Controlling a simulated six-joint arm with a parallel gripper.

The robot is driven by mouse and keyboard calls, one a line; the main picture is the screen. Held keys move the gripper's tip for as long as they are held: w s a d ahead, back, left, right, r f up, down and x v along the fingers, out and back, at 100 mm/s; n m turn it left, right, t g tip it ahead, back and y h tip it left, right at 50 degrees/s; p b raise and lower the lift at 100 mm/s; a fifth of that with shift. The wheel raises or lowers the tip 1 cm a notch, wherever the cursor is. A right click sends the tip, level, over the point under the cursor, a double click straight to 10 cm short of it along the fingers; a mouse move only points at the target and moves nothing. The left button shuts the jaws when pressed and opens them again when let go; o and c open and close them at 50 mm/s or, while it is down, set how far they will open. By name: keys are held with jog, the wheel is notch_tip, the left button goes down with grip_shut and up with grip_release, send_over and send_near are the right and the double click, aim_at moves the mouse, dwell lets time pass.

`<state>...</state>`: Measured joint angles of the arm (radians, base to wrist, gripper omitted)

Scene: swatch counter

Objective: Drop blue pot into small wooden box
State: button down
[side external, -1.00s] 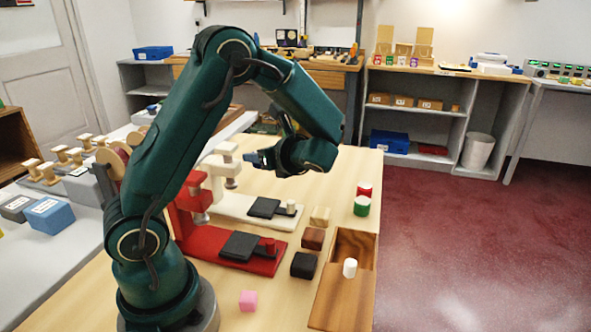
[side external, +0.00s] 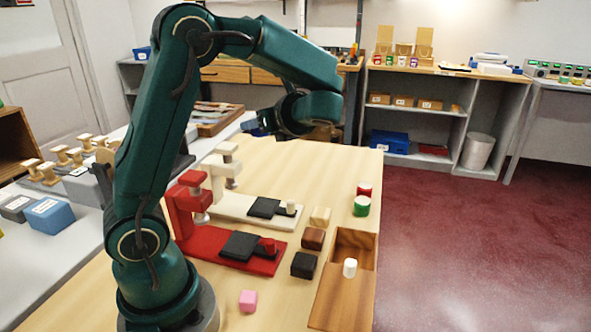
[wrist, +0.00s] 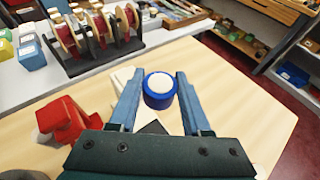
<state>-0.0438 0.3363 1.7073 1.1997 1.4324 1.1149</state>
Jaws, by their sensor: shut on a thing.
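My gripper (wrist: 159,76) is shut on a blue pot (wrist: 159,99) with a white top, which sits upright between its two fingers in the wrist view. In the side external view my gripper (side external: 258,126) is held above the far part of the table; the pot is hard to make out there. The small wooden box (side external: 373,252) stands at the table's right edge, well in front and to the right of the gripper. Its far part is open and looks empty. A wooden lid (side external: 340,300) with a white knob (side external: 350,267) covers its near part.
A red clamp stand (side external: 185,210) and a white one (side external: 222,165) stand left of the box. Small blocks, such as a black one (side external: 304,265), line the box's left side. A green pot (side external: 361,206) and a red pot (side external: 364,189) stand behind it.

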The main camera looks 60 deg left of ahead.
jog(key=w+d+f+m+t+h, duration=0.1)
jog(key=w+d+f+m+t, duration=0.15)
jog(key=d, duration=0.55)
jog(key=w+d+f+m+t+h, duration=0.15)
jog(key=d+m+t, duration=0.25)
jog(key=d, duration=0.5)
jog(key=w+d+f+m+t+h, duration=0.1)
jog(key=w+d+m+t, duration=0.25)
jog(key=d, duration=0.45)
jog(key=shift+n+y, duration=0.25)
jog(key=shift+n, duration=0.25)
jog(key=shift+s+d+f, duration=0.1)
jog(key=shift+s+f, duration=0.05)
jog(key=shift+f, duration=1.25)
jog(key=shift+s+f, duration=0.1)
jog(key=shift+f, duration=1.3)
jog(key=shift+c, duration=1.4)
grip_release()
